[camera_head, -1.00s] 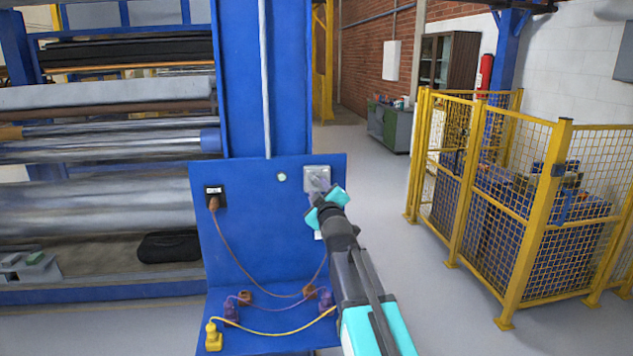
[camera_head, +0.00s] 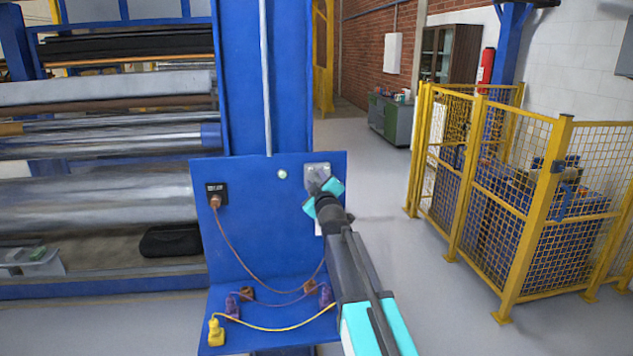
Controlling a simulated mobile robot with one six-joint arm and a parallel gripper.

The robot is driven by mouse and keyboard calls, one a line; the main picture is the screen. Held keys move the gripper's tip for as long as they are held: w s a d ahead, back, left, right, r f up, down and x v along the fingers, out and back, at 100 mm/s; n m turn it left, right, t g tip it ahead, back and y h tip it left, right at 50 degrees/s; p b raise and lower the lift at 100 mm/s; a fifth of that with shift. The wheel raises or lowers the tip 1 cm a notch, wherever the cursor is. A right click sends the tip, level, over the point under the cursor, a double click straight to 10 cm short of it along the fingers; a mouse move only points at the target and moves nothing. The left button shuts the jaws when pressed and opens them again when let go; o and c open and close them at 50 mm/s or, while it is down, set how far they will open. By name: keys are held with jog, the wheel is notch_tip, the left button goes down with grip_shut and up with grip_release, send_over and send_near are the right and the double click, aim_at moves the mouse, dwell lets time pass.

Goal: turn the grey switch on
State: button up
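The grey switch (camera_head: 317,170) is a square grey plate at the upper right of the blue upright panel (camera_head: 262,225). My gripper (camera_head: 318,187), with cyan parts, is right in front of it and covers its lower part. The fingertips point at the plate; whether they touch it, and how far apart they are, I cannot make out. The switch's lever is hidden or too small to tell.
A black socket (camera_head: 216,194) on the panel's left holds an orange plug and cable. A round white button (camera_head: 282,174) sits left of the switch. Purple plugs and a yellow plug (camera_head: 216,331) lie on the ledge below. A yellow mesh fence (camera_head: 530,215) stands at the right.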

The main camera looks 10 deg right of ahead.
jog(key=shift+c, duration=0.2)
grip_shut()
jog(key=shift+f+m+b, duration=0.1)
jog(key=shift+m+b, duration=0.3)
jog(key=shift+b, duration=0.4)
jog(key=m+b, duration=0.1)
jog(key=b, duration=0.1)
jog(key=m+b, duration=0.1)
jog(key=b, duration=0.1)
jog(key=shift+d+m, duration=0.25)
jog(key=shift+m, duration=0.15)
jog(key=m+b, duration=0.4)
jog(key=shift+d, duration=0.35)
jog(key=m+b, duration=0.1)
jog(key=m, duration=0.2)
jog(key=d+m+b, duration=0.1)
jog(key=m+b, duration=0.1)
jog(key=m, duration=0.2)
jog(key=m+b, duration=0.1)
jog(key=m, duration=0.2)
jog(key=shift+d+b, duration=0.3)
jog(key=shift+m, duration=0.3)
